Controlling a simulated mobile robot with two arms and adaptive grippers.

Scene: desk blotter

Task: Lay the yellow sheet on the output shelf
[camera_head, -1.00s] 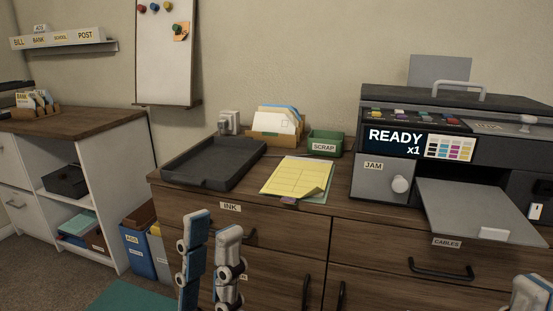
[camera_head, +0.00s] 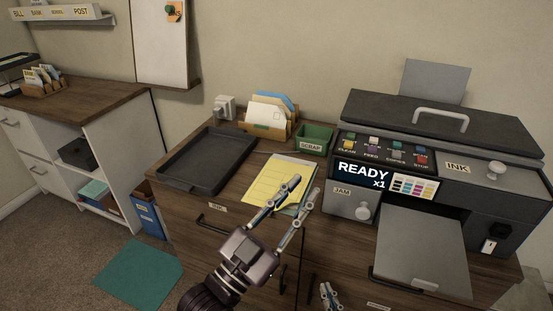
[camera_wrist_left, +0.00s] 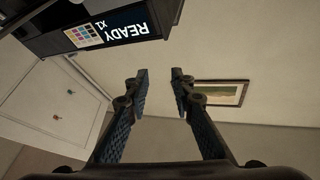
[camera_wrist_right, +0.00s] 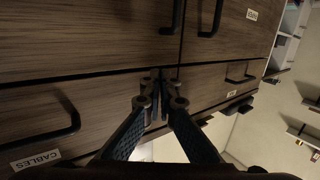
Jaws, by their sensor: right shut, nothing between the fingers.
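The yellow sheet (camera_head: 266,184) lies on top of a green-grey sheet (camera_head: 306,172) on the wooden cabinet top, and its near right corner is curled up. My left gripper (camera_head: 295,184) is open and empty, its fingertips overlapping the sheet's right side in the head view. The left wrist view shows its fingers (camera_wrist_left: 159,76) apart with no sheet between them. My right gripper (camera_head: 329,290) is shut and empty, low in front of the drawers; its closed fingertips show in the right wrist view (camera_wrist_right: 160,78). A flat grey shelf (camera_head: 421,250) juts from the printer's front.
The printer (camera_head: 440,125) stands right of the sheet, its display reading READY x1. A black tray (camera_head: 203,160) lies left of the sheet. A green SCRAP bin (camera_head: 314,139) and an envelope holder (camera_head: 270,117) stand behind. Drawer handles (camera_wrist_right: 68,117) protrude near my right gripper.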

